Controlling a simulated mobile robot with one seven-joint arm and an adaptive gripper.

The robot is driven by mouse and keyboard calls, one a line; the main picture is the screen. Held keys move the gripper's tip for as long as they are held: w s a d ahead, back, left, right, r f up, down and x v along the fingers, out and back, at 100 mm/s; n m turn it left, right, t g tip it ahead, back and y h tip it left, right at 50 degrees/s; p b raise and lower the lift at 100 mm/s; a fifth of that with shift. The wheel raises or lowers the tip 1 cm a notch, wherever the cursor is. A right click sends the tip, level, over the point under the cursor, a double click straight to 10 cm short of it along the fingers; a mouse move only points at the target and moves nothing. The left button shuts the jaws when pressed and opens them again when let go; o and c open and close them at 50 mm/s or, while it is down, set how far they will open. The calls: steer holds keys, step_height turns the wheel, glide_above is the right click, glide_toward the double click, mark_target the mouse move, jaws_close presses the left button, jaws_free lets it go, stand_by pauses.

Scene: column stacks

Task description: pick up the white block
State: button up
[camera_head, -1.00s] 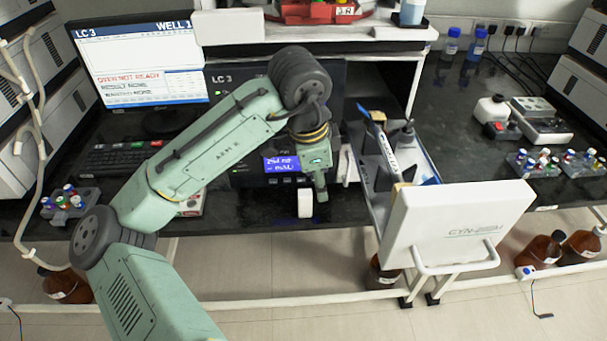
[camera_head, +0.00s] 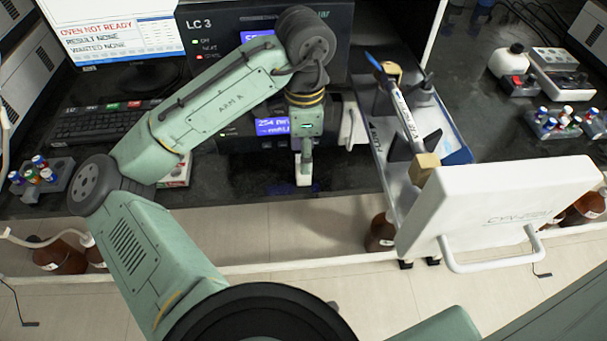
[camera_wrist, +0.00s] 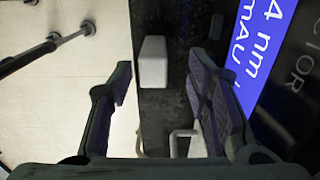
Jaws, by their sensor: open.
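The white block (camera_head: 303,174) stands on the dark bench top in front of the instrument, near the bench's front edge. In the wrist view the white block (camera_wrist: 153,62) shows between and just beyond the two fingers. My gripper (camera_head: 305,158) points down over the block and covers its upper part in the head view. In the wrist view my gripper (camera_wrist: 159,68) is open, with a finger on each side of the block's line. Nothing is held. I cannot tell how far the fingertips are above the block.
The instrument with a lit blue display (camera_head: 272,126) stands behind the block. To the right, an open white drawer (camera_head: 500,210) juts past the bench edge with a labelled column (camera_head: 405,115) in it. A keyboard (camera_head: 105,124) and vial rack (camera_head: 42,180) are left.

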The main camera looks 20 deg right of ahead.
steer(key=shift+s+a+f+b, duration=0.1)
steer(key=shift+s+f+b, duration=0.05)
steer(key=shift+f+b, duration=1.3)
steer(key=shift+s+a+f+b, duration=0.1)
steer(key=shift+f+b, duration=1.1)
steer(key=shift+b, duration=0.3)
steer(key=shift+r, duration=0.15)
steer(key=c, duration=1)
